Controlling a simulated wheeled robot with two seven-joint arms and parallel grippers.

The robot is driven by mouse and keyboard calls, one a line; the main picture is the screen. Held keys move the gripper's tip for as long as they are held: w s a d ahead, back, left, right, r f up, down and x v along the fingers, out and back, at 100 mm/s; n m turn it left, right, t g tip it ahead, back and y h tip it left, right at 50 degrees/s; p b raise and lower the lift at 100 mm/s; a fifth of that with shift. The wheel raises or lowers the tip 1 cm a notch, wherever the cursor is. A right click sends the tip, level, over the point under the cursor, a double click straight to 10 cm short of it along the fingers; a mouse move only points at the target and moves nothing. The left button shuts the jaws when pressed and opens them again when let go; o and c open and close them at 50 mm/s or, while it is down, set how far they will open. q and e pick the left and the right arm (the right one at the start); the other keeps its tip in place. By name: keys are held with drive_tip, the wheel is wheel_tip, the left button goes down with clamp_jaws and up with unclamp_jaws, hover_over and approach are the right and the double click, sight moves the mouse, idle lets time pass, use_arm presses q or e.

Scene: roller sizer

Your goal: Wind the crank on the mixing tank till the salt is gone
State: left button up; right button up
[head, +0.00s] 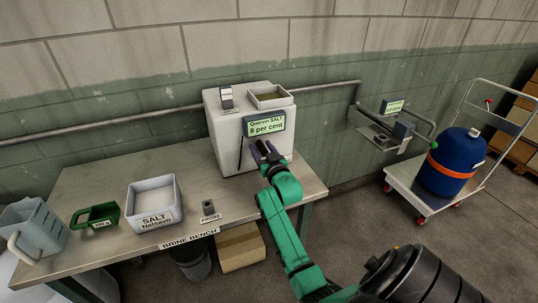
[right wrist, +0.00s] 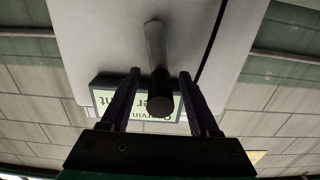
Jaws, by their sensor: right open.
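The mixing tank (head: 226,149) is a white box at the back of the bench, with a screen (head: 265,124) reading "Quorvin SALT 8 per cent". My right gripper (head: 264,150) is open at the tank's front. In the right wrist view the crank (right wrist: 154,40) has a grey arm and a dark knob (right wrist: 160,92). The knob lies between the two open fingers (right wrist: 159,73), with a gap visible on each side. In the head view the gripper hides the crank. The salt inside the tank cannot be seen. My left gripper is not in view.
A wall shelf (head: 370,130) is at right. A trolley (head: 411,189) carries a blue drum (head: 447,165).

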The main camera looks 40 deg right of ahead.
drive_tip(key=b+v, duration=0.1)
drive_tip(key=v, duration=1.2)
drive_tip(key=shift+b, duration=0.3)
drive_tip(key=shift+s+a, duration=0.1)
drive_tip(key=shift+s, duration=0.05)
